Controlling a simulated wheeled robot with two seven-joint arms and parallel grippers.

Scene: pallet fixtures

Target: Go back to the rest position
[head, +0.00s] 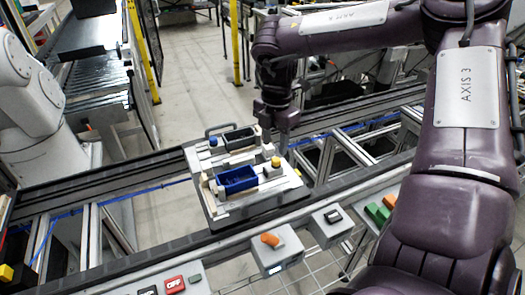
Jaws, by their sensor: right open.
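My right arm comes in from the right, and my right gripper (280,121) hangs at the back right of the grey pallet (222,212). It is open, with nothing visible between its fingers. The pallet lies across the dark conveyor rails. It carries a blue bin (237,180) in front and a dark bin (239,138) behind, both between light blocks. A yellow knob (276,162) and a blue knob (213,141) stand on it. I cannot tell whether the gripper touches the pallet. My left gripper is not in view.
Conveyor rails (110,177) run across the middle. Grey control boxes, one with an orange switch (271,239), line the front edge. Yellow posts (236,42) and a roller conveyor (98,82) stand behind. The floor between them is clear.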

